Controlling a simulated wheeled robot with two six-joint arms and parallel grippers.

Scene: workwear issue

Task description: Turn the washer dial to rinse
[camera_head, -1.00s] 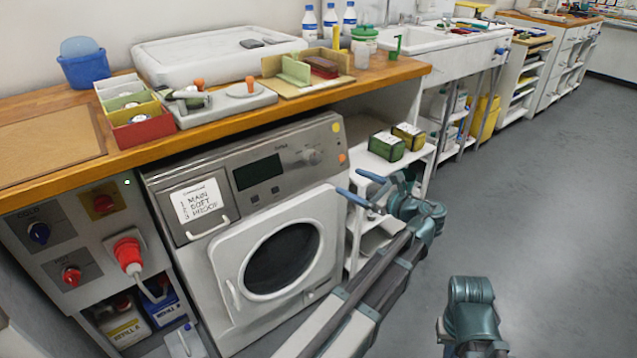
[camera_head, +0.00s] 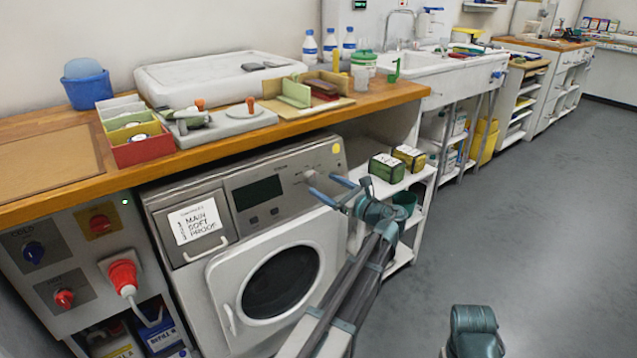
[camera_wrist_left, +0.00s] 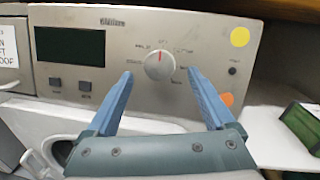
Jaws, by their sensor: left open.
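The washer (camera_head: 262,235) stands under the wooden counter, with a grey control panel along its top. Its round dial (camera_head: 309,176) sits on the right part of the panel. In the left wrist view the dial (camera_wrist_left: 159,65) is a light knob with a red mark near its top and small labels around it, too blurred to read surely. My left gripper (camera_head: 331,187) is open and empty in front of the panel. In the wrist view its blue fingers stand apart, either side of the dial and lower, not visibly touching it.
Right of the washer, a white shelf (camera_head: 425,190) holds two green and yellow boxes (camera_head: 387,167). The counter edge (camera_head: 230,137) overhangs the panel. A red plug (camera_head: 123,275) is on the left unit. The grey floor (camera_head: 540,210) at right is clear.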

